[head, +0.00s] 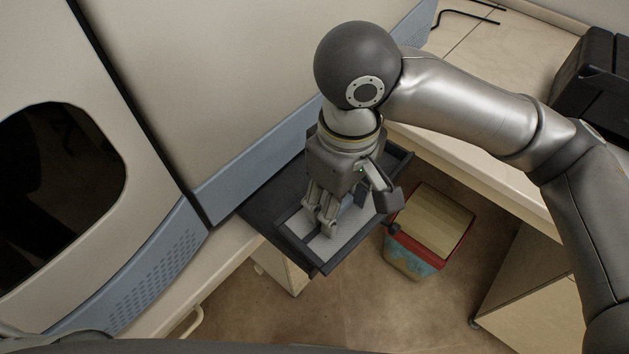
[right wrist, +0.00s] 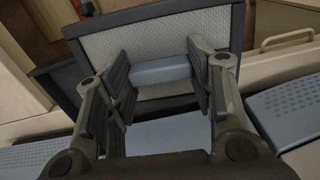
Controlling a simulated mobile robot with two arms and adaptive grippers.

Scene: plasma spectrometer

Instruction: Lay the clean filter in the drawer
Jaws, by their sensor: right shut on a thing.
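The clean filter (right wrist: 220,22) is a dark-framed panel with pale grey mesh and a blue-grey grip bar (right wrist: 160,71). My right gripper (right wrist: 160,76) is shut on this bar, one finger at each end. In the head view my right gripper (head: 327,228) points down over the dark pulled-out drawer (head: 262,207), and pale mesh of the filter (head: 347,236) shows around the fingers. The filter lies over or in the drawer; I cannot tell whether it rests on the drawer's floor. The fingers hide part of it. My left gripper is not in view.
A red-rimmed bin (head: 408,255) with a tan panel in its top stands on the floor right of the drawer. The beige machine body (head: 240,80) with a blue strip rises behind the drawer. A black box (head: 590,85) sits on the bench (head: 487,65) at right.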

